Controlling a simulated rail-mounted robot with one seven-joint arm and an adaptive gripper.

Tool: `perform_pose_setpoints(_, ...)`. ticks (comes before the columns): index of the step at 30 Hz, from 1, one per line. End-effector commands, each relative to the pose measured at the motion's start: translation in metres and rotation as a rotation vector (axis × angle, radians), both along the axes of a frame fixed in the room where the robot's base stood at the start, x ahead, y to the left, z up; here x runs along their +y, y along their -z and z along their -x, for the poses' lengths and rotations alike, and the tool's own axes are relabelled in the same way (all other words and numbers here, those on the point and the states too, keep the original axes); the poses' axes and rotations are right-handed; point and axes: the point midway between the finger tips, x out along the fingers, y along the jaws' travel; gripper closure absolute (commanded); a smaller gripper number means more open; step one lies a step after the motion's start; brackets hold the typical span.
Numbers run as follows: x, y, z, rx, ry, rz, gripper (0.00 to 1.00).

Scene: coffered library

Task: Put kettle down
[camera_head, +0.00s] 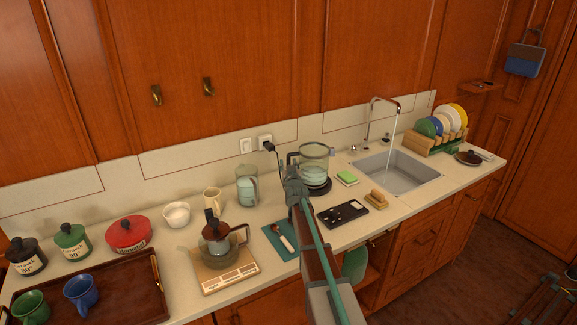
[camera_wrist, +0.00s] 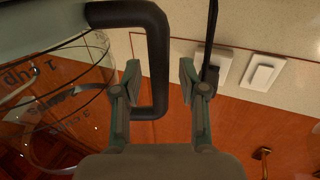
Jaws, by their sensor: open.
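The glass kettle (camera_head: 314,166) with a black handle stands upright at the back of the counter, left of the sink. It appears to rest on its round black base (camera_head: 321,189). My gripper (camera_head: 292,176) is at the kettle's left, handle side. In the wrist view my gripper (camera_wrist: 159,80) is open, with one finger on each side of the black handle (camera_wrist: 157,65) and gaps showing. The clear kettle wall with printed cup marks (camera_wrist: 50,100) fills the left of that view. My arm hides part of the counter in front of the kettle in the head view.
A plug and cord (camera_head: 269,146) hang from the wall socket behind the gripper. A green sponge (camera_head: 346,178), a black scale-like device (camera_head: 342,213) and a brush (camera_head: 376,198) lie nearby. A blender-like jar (camera_head: 247,186) stands left. The sink (camera_head: 402,172) has running water.

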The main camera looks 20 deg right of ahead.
Motion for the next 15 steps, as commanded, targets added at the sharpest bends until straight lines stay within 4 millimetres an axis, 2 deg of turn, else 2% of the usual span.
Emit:
perform_pose_setpoints(5,0.001,-0.003,0.003,0.000,0.000,0.000,0.58)
perform_pose_setpoints(11,0.007,0.000,0.030,0.000,0.000,-0.001,0.58)
perform_pose_setpoints(15,0.013,0.000,0.057,-0.001,0.000,-0.001,0.58)
